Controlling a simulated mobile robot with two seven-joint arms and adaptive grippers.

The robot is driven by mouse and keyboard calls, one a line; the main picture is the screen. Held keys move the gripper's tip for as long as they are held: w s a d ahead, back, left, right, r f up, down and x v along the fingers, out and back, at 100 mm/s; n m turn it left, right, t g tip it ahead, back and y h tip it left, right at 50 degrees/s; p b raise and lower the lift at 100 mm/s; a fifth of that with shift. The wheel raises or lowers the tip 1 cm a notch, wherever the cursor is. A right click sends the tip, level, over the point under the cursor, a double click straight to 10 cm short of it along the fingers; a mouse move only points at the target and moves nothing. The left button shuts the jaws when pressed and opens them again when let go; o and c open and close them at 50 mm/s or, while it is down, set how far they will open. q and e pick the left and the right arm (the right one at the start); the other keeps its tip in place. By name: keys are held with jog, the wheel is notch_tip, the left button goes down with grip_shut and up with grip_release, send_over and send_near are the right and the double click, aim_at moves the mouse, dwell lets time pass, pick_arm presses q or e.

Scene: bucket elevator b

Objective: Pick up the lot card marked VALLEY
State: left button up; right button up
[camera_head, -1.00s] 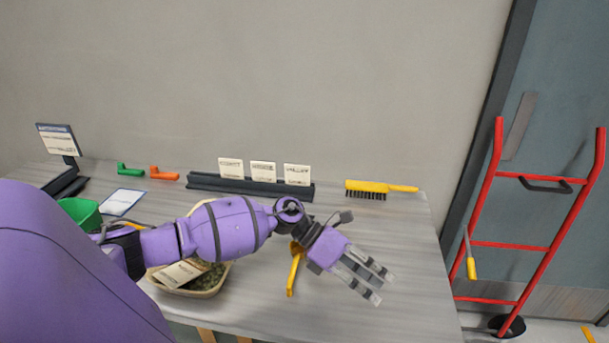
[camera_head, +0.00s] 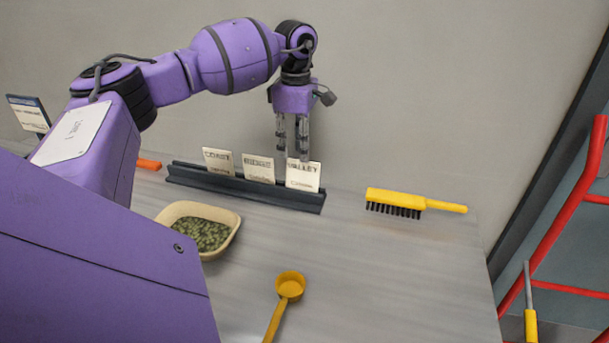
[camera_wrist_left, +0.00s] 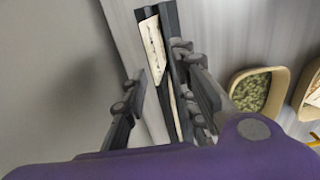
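The lot card marked VALLEY (camera_head: 303,176) stands upright at the right end of a dark rack (camera_head: 240,190). Cards marked COAST (camera_head: 218,161) and RIDGE (camera_head: 258,168) stand left of it. My left gripper (camera_head: 292,142) points down at the VALLEY card's upper left, its fingertips partly hidden behind the cards. In the left wrist view, the open fingers (camera_wrist_left: 160,78) are apart on either side of the rack line. A printed card (camera_wrist_left: 153,48) shows beyond them; which card it is I cannot tell. My right gripper is out of view.
A yellow brush (camera_head: 395,203) lies right of the rack. A bowl of green pellets (camera_head: 222,217) and a yellow scoop (camera_head: 290,287) are in front. The wall stands close behind the rack. The table's front right is clear.

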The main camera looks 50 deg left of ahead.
aim_at(302, 167)
pick_arm(q)
jog(key=f, duration=0.2)
jog(key=d+f, duration=0.1)
jog(key=f, duration=0.2)
jog(key=shift+d+f+p, duration=0.3)
jog(key=shift+d+p, duration=0.05)
jog(key=shift+w+f, duration=0.15)
jog(key=shift+f, duration=0.25)
jog(key=shift+r, duration=0.1)
jog(key=shift+c, duration=0.4)
jog(key=shift+a, duration=0.1)
grip_shut()
